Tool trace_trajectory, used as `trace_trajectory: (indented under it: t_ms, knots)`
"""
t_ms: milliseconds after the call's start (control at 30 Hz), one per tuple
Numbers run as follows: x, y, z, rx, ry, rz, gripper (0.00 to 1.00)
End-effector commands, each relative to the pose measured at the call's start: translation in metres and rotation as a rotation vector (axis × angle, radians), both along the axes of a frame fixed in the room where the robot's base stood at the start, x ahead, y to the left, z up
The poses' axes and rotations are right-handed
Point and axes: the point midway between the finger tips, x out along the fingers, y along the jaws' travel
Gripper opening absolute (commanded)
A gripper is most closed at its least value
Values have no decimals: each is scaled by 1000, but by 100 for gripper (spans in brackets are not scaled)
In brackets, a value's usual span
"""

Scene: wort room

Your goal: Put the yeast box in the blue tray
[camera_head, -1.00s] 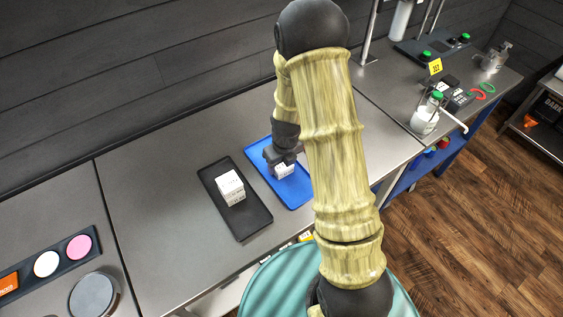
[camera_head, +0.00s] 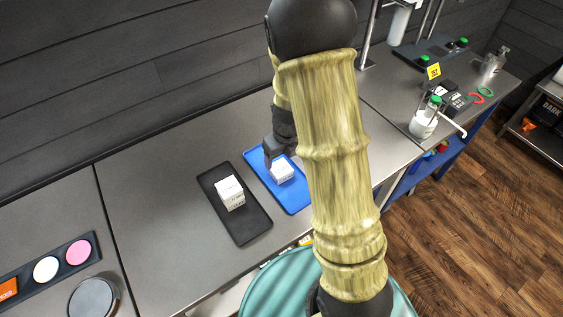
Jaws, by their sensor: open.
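A small white box (camera_head: 282,172) with dark print rests in the blue tray (camera_head: 291,202), toward the tray's middle. Another white box (camera_head: 230,192) stands in the black tray (camera_head: 249,229) just left of the blue one. The print is too small to tell which is the yeast box. My gripper (camera_head: 279,157) is open above the far part of the blue tray, just behind and above the box in it. It appears apart from that box, and its fingers are partly hidden. My arm covers the area right of the blue tray.
At the left stand a dark holder with pink and white discs (camera_head: 78,252) and a round grey dish (camera_head: 93,297). The steel counter left of the black tray is clear.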

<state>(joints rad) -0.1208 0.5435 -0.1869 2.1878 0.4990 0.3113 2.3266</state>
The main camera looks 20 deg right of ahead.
Motion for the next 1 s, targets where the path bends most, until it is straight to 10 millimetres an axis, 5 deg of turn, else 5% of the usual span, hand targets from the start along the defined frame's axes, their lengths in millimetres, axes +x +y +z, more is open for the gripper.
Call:
trace_trajectory:
  t_ms: [300,1000]
  knots:
    - [-6,-2,46,0,-1,0,74]
    - [-9,-2,49,-4,-2,34,74]
